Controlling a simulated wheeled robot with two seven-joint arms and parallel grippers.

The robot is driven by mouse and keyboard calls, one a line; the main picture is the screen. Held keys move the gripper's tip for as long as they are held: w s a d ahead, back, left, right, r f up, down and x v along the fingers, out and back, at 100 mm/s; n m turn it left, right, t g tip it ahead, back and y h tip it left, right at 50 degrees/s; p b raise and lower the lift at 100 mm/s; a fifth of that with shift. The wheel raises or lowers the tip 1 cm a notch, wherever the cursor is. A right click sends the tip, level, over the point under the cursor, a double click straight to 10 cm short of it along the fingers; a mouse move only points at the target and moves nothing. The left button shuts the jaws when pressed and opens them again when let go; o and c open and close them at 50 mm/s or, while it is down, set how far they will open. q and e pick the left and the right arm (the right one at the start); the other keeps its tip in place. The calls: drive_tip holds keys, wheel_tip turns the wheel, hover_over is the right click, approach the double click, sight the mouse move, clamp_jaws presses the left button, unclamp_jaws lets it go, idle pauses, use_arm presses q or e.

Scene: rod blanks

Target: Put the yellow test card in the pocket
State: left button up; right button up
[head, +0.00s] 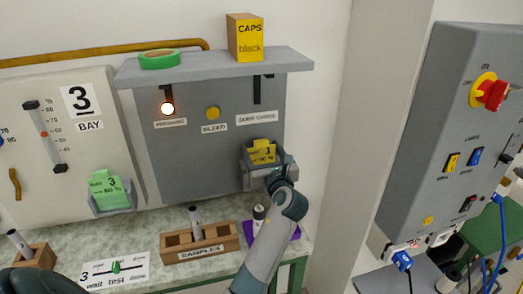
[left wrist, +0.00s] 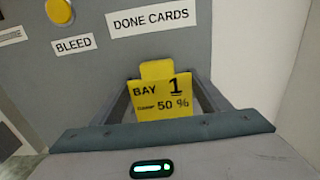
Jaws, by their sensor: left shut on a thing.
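The yellow test card (head: 262,154) is in front of the grey panel, below the "DONE CARDS" label (head: 256,118). In the left wrist view the card (left wrist: 160,100) reads "BAY 1" and "50 %", upright and facing me. My left gripper (head: 264,167) is shut on the card; its fingers (left wrist: 165,108) flank it in the wrist view. A pocket at the card is largely hidden by the gripper, and I cannot tell whether the card's lower edge is inside it. My right gripper is not in view.
A shelf (head: 215,66) juts out above, bearing green tape (head: 159,60) and a yellow caps box (head: 246,38). A green card (head: 108,190) stands in another pocket (head: 112,207) at left. A wooden samples rack (head: 201,243) and a purple mat (head: 285,229) lie below.

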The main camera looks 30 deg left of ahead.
use_arm(q)
drive_tip(key=shift+f, duration=0.6)
drive_tip(key=o, duration=1.1)
drive_tip(key=shift+c, duration=0.2)
drive_tip(key=shift+r, duration=0.1)
drive_tip(key=shift+r, duration=0.4)
drive_tip(key=shift+s+d, duration=0.15)
drive_tip(key=shift+d, duration=0.05)
drive_tip(key=b+v, duration=0.2)
drive_tip(key=v, duration=0.9)
drive_tip(key=shift+s+r+b, duration=0.15)
drive_tip(key=shift+s+b, duration=0.1)
drive_tip(key=shift+b, duration=0.1)
drive_tip(key=shift+d, duration=0.2)
